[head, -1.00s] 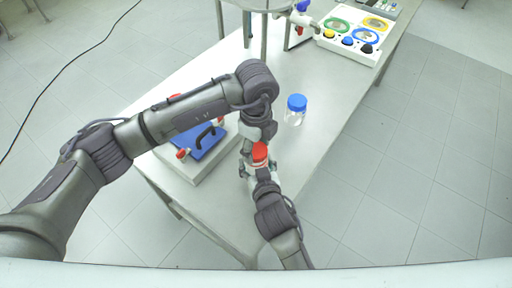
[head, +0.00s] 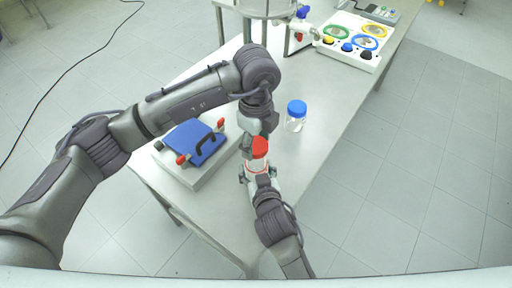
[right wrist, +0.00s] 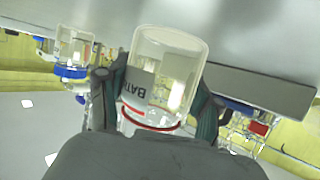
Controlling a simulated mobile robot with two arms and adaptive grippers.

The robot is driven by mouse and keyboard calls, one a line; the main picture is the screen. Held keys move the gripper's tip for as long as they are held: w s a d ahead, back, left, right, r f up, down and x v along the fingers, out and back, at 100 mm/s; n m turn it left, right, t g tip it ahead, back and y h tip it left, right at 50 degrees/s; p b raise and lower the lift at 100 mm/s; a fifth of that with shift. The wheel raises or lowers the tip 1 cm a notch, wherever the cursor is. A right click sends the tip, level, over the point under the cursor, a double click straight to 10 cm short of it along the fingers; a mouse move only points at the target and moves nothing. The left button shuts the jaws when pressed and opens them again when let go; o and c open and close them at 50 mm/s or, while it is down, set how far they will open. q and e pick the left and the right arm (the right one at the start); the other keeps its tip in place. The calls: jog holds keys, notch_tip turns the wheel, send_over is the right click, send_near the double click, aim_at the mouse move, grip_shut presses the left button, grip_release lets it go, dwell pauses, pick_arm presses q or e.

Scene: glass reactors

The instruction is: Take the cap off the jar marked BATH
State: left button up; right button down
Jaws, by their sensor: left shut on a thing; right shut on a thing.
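The jar marked BATH (right wrist: 165,80) is clear glass with a dark-lettered label and a red ring, upside down in the right wrist view. My right gripper (right wrist: 160,103) is shut on it, one finger on each side. In the head view my right gripper (head: 256,174) holds it above the table edge. The red cap (head: 260,147) is above the jar, with a pale clear band between it and the red ring. My left gripper (head: 255,138) is shut on the cap from above, its fingertips partly hidden. I cannot tell whether cap and jar still touch.
A blue-capped jar (head: 296,115) stands on the table (head: 330,100) just right of my grippers. A blue-topped device (head: 196,142) with a black handle and red knobs is to the left. A glass reactor (head: 262,8) and a control panel (head: 352,42) stand farther back.

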jog(key=shift+c, duration=0.6)
grip_release()
